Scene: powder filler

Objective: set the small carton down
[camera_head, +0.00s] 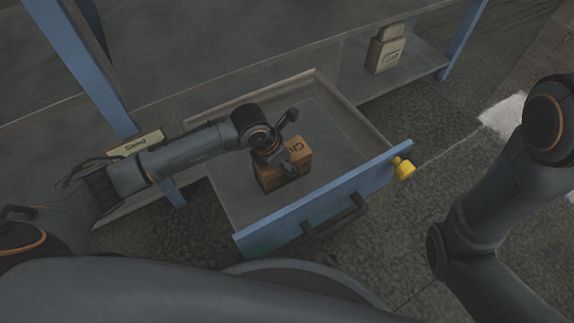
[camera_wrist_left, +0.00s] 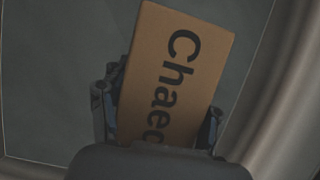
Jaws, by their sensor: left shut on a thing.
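The small carton (camera_head: 299,152) is brown with dark lettering. It is over the open drawer (camera_head: 231,199), within its walls. In the left wrist view the carton (camera_wrist_left: 182,60) lies tilted between the two fingers, with "Chaed" readable on its face. My left gripper (camera_head: 284,160) is shut on the carton from above. The wrist view also shows my left gripper (camera_wrist_left: 158,115) with a finger on each side of it. I cannot tell whether the carton touches the drawer floor. My right gripper is out of view; only part of my right arm shows at the right.
The drawer has a blue front with a dark handle (camera_head: 335,217) and a yellow knob-like thing (camera_head: 404,168) at its right end. A labelled container (camera_head: 386,50) stands on the shelf behind. A "Sand" box (camera_head: 137,144) is at the left. The drawer's right part is bare.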

